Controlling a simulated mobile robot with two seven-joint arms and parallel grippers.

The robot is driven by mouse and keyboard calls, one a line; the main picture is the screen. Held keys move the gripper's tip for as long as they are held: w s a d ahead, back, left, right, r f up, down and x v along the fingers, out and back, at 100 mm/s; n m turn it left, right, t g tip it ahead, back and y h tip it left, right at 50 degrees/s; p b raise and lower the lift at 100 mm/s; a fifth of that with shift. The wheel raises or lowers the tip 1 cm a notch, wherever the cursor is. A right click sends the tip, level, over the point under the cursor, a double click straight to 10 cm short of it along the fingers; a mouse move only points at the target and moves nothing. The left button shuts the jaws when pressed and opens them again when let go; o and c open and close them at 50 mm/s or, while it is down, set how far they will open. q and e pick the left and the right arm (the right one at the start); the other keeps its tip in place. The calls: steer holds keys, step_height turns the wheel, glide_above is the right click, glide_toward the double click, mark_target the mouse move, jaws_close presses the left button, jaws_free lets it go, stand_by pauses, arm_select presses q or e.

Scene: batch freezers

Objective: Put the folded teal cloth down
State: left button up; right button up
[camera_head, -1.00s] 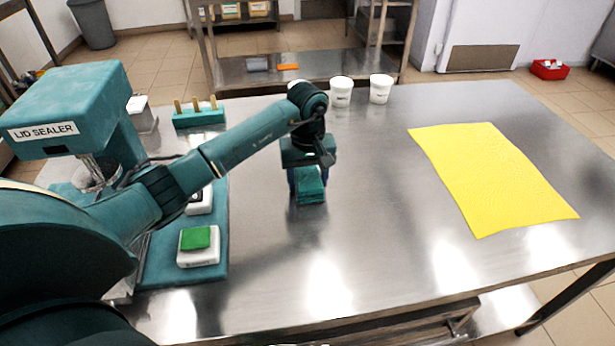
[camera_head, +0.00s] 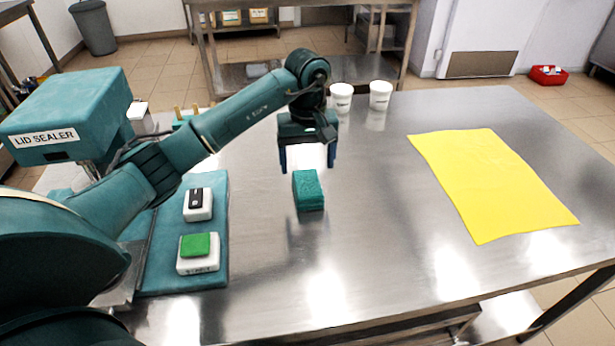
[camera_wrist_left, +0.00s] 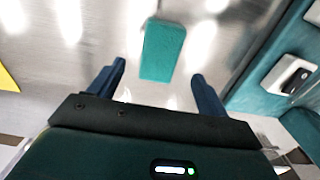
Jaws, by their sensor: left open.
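The folded teal cloth (camera_head: 308,190) lies on the bare steel table, left of the yellow sheet. It is a small rectangular block and also shows in the left wrist view (camera_wrist_left: 162,50), beyond and between the fingers. My left gripper (camera_head: 308,168) is open and empty, raised just behind the cloth in the head view. Its two blue fingers (camera_wrist_left: 160,85) are spread wide and stand apart from the cloth. My right gripper is not in view.
A yellow sheet (camera_head: 490,185) lies at the right. The lid sealer (camera_head: 75,110) stands at the left, with a teal base (camera_head: 210,270) carrying a green-button box (camera_head: 198,262) and a black-switch box (camera_head: 198,212). Two white tubs (camera_head: 341,97) (camera_head: 380,95) stand behind. Bare steel surrounds the cloth.

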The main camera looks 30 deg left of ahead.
mark_target(308, 183)
arm_select(q)
step_height(308, 183, up, 5)
stand_by(0.7)
